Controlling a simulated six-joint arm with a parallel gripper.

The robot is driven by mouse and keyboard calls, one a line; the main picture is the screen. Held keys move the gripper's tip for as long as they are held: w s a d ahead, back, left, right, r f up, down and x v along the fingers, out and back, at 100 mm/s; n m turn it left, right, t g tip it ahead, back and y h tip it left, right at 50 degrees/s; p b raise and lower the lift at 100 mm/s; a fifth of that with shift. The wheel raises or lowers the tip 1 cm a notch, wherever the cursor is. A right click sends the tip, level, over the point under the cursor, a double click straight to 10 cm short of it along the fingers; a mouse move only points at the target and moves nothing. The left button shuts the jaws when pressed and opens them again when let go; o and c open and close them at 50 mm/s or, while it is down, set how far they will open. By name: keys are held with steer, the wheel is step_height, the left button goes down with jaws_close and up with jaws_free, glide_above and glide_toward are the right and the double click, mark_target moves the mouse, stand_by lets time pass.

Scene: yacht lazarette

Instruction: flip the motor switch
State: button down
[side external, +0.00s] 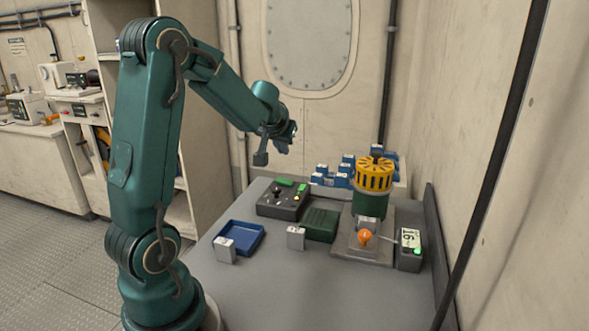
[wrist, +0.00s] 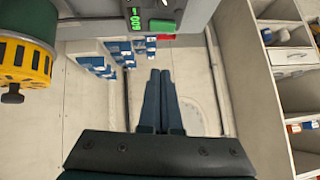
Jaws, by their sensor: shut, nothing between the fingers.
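The motor (side external: 370,204) has a green body and a slotted yellow cap; it stands upright on a grey base at the table's right, with an orange knob (side external: 364,237) at its front. The motor's yellow cap also shows in the wrist view (wrist: 22,62). A dark control box (side external: 284,200) with a small lever, buttons and green panels sits at the back left; part of it shows at the top of the wrist view (wrist: 150,12). I cannot tell which control is the motor switch. My gripper (side external: 287,148) is shut and empty, above the table; its fingers show together in the wrist view (wrist: 160,78).
A meter (side external: 410,250) with a lit display and green light stands right of the motor. A blue tray (side external: 238,239), white blocks (side external: 295,238) and a dark green box (side external: 320,225) lie in front. Blue-and-white boxes (side external: 335,173) stand behind. Shelves (wrist: 290,60) show in the wrist view.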

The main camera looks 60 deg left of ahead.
steer(key=shift+s+d+r, duration=0.3)
steer(key=shift+d+r, duration=0.15)
steer(key=shift+s, duration=0.1)
steer(key=shift+s+a+r, duration=0.1)
steer(key=shift+s+r, duration=0.05)
steer(key=shift+s, duration=0.65)
steer(key=shift+a, duration=0.1)
glide_toward(281, 178)
steer(key=w+a, duration=0.2)
steer(key=a, duration=0.1)
steer(key=shift+w, duration=0.4)
steer(key=shift+s+a+f, duration=0.1)
steer(key=shift+f, duration=0.9)
steer(key=shift+s+a+f, duration=0.1)
steer(key=shift+f, duration=0.95)
